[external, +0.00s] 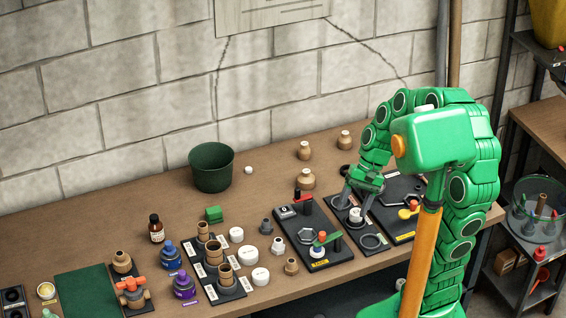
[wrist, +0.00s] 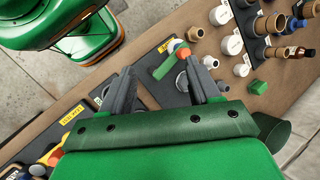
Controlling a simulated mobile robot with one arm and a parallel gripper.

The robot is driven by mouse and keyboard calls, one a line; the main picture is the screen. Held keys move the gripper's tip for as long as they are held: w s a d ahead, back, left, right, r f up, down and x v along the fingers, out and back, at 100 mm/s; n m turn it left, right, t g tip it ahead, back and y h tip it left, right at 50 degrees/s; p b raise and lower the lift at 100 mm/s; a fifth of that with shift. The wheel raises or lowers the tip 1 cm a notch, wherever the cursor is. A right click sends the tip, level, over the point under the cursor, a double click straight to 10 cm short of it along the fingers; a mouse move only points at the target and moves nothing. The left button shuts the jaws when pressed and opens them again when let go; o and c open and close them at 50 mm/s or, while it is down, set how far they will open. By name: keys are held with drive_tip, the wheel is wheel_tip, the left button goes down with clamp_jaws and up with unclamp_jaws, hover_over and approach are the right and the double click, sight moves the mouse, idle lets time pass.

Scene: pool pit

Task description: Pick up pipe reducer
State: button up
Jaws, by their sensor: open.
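My gripper (external: 356,203) is open above the black board (external: 371,241) with rings at the right of the bench, its fingers pointing down. A small white stepped fitting (external: 355,216) stands on that board, just below and between the fingers; I see no gap or contact clearly. In the wrist view the spread fingers (wrist: 157,64) hold nothing. No part is labelled pipe reducer that I can read.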

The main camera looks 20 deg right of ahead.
drive_tip(key=w+a+f+m+y, duration=0.1)
drive_tip(key=w+a+m+y, duration=0.25)
drive_tip(key=w, duration=0.55)
drive_tip(key=m+t+y, duration=0.4)
drive_tip(key=m+t, duration=0.1)
drive_tip(key=m, duration=0.5)
hover_over(308, 171)
drive_tip(key=s+a, duration=0.3)
drive_tip(key=s, duration=0.7)
wheel_tip(308, 171, down, 6)
drive_tip(key=w+d+f+m+t, duration=0.1)
drive_tip(key=w+d+f+m, duration=0.2)
drive_tip(key=w+d+f+m+t, duration=0.2)
drive_tip(key=w+d+f+m, duration=0.1)
drive_tip(key=w+d+f, duration=0.1)
drive_tip(key=shift+w+d+f+h, duration=0.1)
drive_tip(key=shift+w+h, duration=0.15)
drive_tip(key=shift+h, duration=0.1)
drive_tip(key=shift+x, duration=3.85)
drive_tip(key=shift+w+d+f, duration=0.1)
drive_tip(key=shift+d+f, duration=0.05)
drive_tip(key=shift+f, duration=0.1)
drive_tip(key=c, duration=1.1)
